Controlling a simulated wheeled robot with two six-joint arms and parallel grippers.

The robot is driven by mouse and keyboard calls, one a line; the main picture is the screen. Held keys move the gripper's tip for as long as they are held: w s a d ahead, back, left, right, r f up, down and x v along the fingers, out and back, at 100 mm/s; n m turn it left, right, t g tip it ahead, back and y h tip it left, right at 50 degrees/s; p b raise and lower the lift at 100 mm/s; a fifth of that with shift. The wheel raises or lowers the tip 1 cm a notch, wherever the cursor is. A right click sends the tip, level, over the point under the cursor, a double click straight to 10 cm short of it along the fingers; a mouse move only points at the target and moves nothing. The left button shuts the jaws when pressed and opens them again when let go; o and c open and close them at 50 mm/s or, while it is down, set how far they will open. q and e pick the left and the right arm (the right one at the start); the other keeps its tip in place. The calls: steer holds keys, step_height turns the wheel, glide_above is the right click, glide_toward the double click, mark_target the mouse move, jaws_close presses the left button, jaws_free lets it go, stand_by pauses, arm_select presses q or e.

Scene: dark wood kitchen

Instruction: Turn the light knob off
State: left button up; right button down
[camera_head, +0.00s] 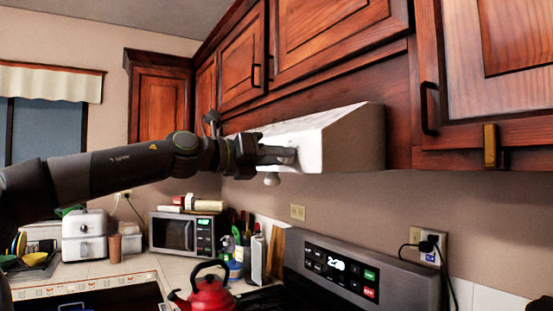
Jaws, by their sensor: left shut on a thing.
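The white range hood (345,140) hangs under the wooden cabinets in the middle of the view. My left arm reaches in from the left, and my left gripper (288,155) is at the hood's front face, near its lower edge. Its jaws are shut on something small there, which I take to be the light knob. The knob itself is hidden by the fingers, so I cannot see which way it is turned. A pale rounded bulb (271,179) shows just below the gripper, under the hood. My right gripper is not in view.
Wooden cabinets (340,35) with dark handles are above and right of the hood. Below stand the stove's control panel (340,270), a red kettle (208,293) and a microwave (180,233). The air between hood and stove is clear.

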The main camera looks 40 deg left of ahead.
arm_select(q)
steer(key=shift+n+b, duration=0.3)
steer(key=shift+n, duration=1.9)
steer(key=o, duration=1)
steer(key=b+v, duration=1.2)
steer(key=v, duration=0.5)
steer(key=shift+s+a+r+b, duration=0.1)
steer(key=shift+s+b, duration=0.1)
steer(key=shift+b, duration=0.15)
